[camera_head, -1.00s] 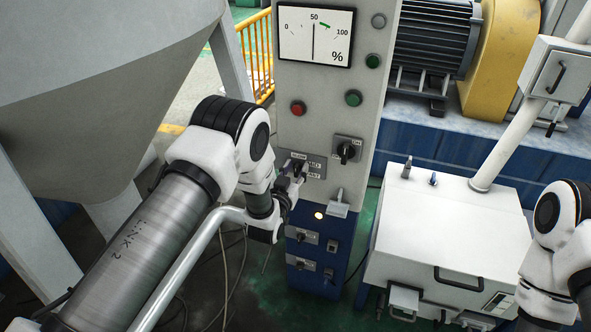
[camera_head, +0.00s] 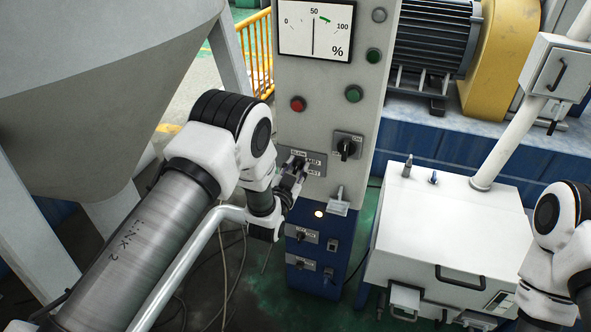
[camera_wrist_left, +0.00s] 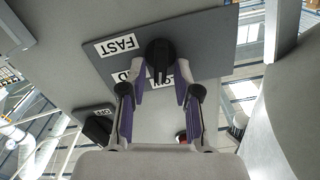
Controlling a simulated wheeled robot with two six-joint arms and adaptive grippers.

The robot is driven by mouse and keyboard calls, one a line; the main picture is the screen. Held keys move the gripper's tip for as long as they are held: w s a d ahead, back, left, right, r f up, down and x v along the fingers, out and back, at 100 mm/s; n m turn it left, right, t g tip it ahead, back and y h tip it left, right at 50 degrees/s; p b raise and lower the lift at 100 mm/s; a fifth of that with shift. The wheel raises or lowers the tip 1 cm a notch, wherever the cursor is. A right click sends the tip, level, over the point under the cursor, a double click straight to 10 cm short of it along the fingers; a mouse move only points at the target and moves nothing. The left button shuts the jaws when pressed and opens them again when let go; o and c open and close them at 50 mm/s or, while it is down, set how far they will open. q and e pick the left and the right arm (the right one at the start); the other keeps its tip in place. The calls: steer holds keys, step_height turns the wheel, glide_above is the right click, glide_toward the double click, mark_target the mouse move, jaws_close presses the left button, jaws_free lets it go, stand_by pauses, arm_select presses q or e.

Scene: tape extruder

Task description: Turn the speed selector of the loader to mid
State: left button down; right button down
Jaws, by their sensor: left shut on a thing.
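The speed selector is a black knob (camera_wrist_left: 160,57) on a grey plate (camera_head: 316,167) on the front of the tall control cabinet. Its FAST label (camera_wrist_left: 120,45) reads clearly in the left wrist view; the two lower labels are partly covered by the fingers and knob. The knob's bar lies along the line of the fingers, its near end by the lowest label. My left gripper (camera_head: 295,177) is at the plate, its fingers (camera_wrist_left: 162,82) on either side of the knob, shut on it. My right arm (camera_head: 556,235) shows at the right edge; its gripper is out of view.
Above are a switch (camera_head: 347,147), red (camera_head: 298,104) and green buttons (camera_head: 354,94) and a percent meter (camera_head: 315,28). A small lever (camera_head: 339,202) juts out right of my left gripper. A large hopper (camera_head: 90,80) stands left, a white box (camera_head: 450,235) right.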

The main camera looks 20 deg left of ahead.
arm_select(q)
steer(key=m, duration=0.1)
steer(key=m+b, duration=0.1)
steer(key=m, duration=0.1)
steer(key=m+b, duration=0.1)
steer(key=shift+d+f+m, duration=0.25)
steer(key=shift+f+m, duration=0.05)
steer(key=shift+d+f+m+b, duration=0.15)
steer(key=shift+m+b, duration=0.65)
steer(key=shift+m, duration=1.1)
steer(key=c, duration=1.2)
jaws_free()
steer(key=s, duration=1.2)
steer(key=shift+a, duration=0.2)
